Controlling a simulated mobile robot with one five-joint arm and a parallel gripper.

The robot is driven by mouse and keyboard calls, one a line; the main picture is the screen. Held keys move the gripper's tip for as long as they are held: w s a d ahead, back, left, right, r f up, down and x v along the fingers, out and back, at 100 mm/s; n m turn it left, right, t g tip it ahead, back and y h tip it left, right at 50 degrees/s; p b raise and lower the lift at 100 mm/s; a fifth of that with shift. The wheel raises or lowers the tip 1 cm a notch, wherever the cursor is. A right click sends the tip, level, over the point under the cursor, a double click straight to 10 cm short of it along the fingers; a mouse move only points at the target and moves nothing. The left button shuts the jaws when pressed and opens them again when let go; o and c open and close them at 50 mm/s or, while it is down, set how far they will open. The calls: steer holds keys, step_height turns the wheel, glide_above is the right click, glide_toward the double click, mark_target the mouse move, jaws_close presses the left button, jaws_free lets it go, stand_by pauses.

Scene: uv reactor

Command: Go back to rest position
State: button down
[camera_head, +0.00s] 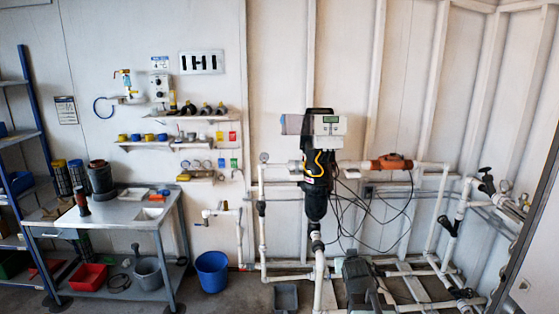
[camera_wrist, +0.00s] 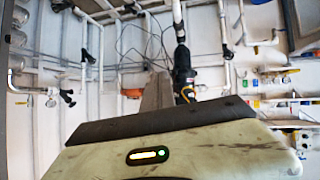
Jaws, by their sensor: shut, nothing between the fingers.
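My gripper (camera_wrist: 158,90) shows in the wrist view as a grey wedge of fingers above a dark bar and a pale, scuffed housing with a small lit light. The fingers look closed together with nothing between them. The wrist picture is upside down. The black reactor unit (camera_head: 317,165) hangs on the wall in the head view, and it also shows behind the fingers in the wrist view (camera_wrist: 184,66). I see no contact between gripper and reactor.
White pipework (camera_head: 320,275) runs along the wall and floor. An orange valve (camera_head: 391,162) sits right of the reactor. A metal workbench (camera_head: 110,215), a blue bucket (camera_head: 212,271) and blue-framed shelving (camera_head: 37,130) stand at left. Some bare floor shows between bucket and pipes.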

steer(key=s+a+f+g+y, duration=0.2)
steer(key=s+a+f+g, duration=0.3)
steer(key=s+a+f, duration=0.35)
steer(key=s+f+g, duration=0.3)
steer(key=s+g, duration=0.3)
steer(key=s, duration=0.6)
steer(key=shift+s+a+f+n+y, duration=0.25)
steer(key=shift+s+a+n+y, duration=0.05)
steer(key=shift+s+a+y, duration=0.1)
